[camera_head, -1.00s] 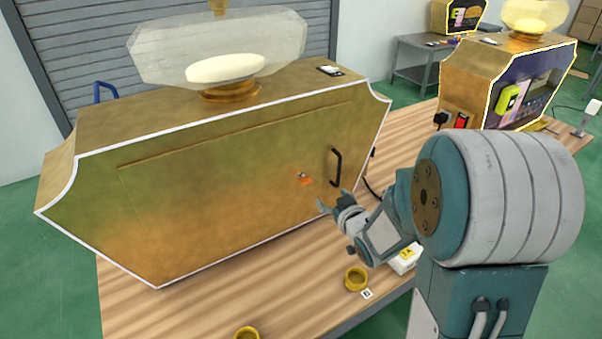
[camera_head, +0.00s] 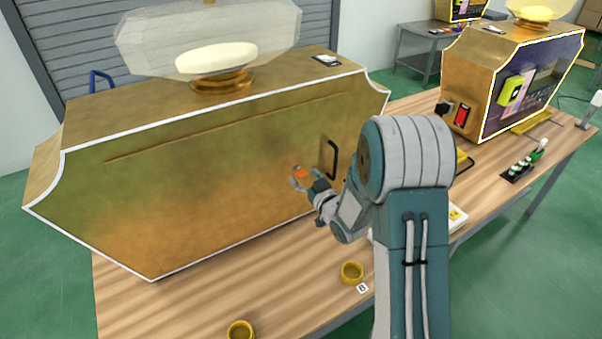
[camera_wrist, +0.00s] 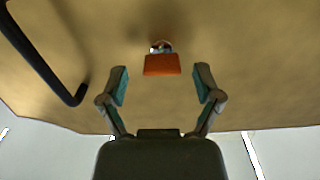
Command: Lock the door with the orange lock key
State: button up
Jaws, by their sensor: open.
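The orange lock key (camera_head: 300,171) sits in the lock on the gold door (camera_head: 200,190), left of the black door handle (camera_head: 332,158). In the wrist view the orange key (camera_wrist: 162,65) stands out from a round silver lock (camera_wrist: 161,47), with its flat head level. My gripper (camera_head: 301,183) is open in front of the door, close to the key. In the wrist view my gripper's fingers (camera_wrist: 161,84) stand apart on either side, with the key just beyond the gap between the tips. The handle (camera_wrist: 45,55) is at the left there. The door panel looks closed.
A yellow ring (camera_head: 352,272) beside a "B" tag and another yellow ring (camera_head: 240,330) lie on the wooden table (camera_head: 190,300). A second gold machine (camera_head: 500,80) stands at the back right. A rack of small bottles (camera_head: 524,162) lies near the right edge.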

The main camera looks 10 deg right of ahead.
jog(key=shift+x, duration=0.85)
jog(key=shift+w+a, duration=0.15)
jog(key=shift+a, duration=0.1)
grip_shut()
jog(key=shift+d, duration=0.1)
